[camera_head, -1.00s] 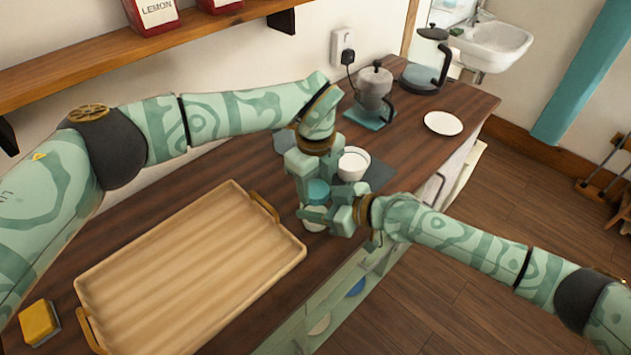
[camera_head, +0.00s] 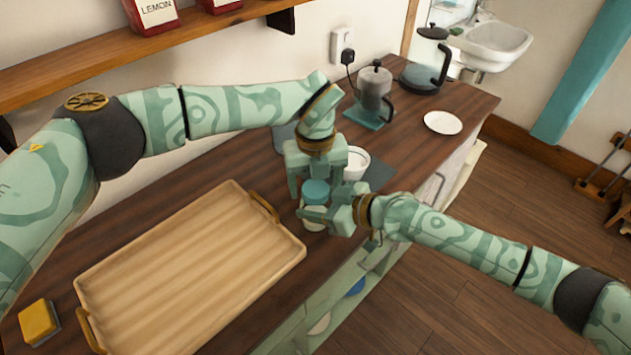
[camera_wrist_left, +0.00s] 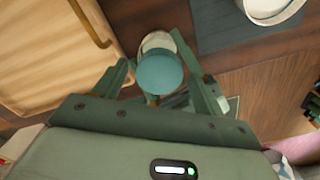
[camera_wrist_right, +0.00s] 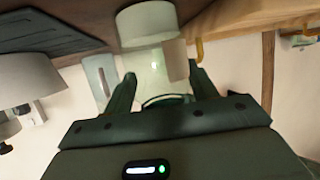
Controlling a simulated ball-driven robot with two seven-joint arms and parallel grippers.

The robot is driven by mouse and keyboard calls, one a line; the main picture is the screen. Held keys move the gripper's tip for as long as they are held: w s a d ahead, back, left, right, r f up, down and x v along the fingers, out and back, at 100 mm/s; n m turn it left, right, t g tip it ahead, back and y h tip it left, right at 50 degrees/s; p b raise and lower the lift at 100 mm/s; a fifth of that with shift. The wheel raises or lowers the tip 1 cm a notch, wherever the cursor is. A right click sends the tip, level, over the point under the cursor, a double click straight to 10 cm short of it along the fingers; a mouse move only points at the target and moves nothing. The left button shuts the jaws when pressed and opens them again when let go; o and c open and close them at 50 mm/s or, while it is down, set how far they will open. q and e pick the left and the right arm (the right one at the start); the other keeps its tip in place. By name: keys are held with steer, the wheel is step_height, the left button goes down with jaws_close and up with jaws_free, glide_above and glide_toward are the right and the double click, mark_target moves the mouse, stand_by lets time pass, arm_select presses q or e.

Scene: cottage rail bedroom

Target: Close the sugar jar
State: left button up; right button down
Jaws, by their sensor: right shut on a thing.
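The sugar jar (camera_head: 313,226) is a small glass jar with pale contents. It stands upright on the dark wooden counter, in front of the tray's right end. Its round teal lid (camera_head: 316,191) sits on top; it also shows in the left wrist view (camera_wrist_left: 160,74). I cannot tell how tightly it is seated. My left gripper (camera_head: 314,185) is above the jar, its fingers spread on both sides of the lid with gaps. My right gripper (camera_head: 322,214) is shut on the jar body from the right. The right wrist view shows the jar (camera_wrist_right: 147,55) between its fingers, upside down.
A wooden tray (camera_head: 180,270) fills the counter's left. A white bowl (camera_head: 356,163) on a dark mat (camera_head: 379,174) is close behind the grippers. A coffee pot (camera_head: 375,88), kettle (camera_head: 427,75) and white plate (camera_head: 443,122) stand farther back. A yellow sponge (camera_head: 38,322) lies front left.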

arm_select(q)
steer(key=shift+r, duration=0.1)
steer(key=shift+r, duration=2.2)
steer(key=shift+c, duration=0.3)
step_height(320, 180, up, 2)
steer(key=n, duration=0.4)
steer(key=shift+r, duration=0.1)
steer(key=shift+r+n, duration=0.65)
steer(key=shift+n, duration=0.55)
steer(key=shift+f, duration=0.1)
steer(key=shift+f, duration=3.95)
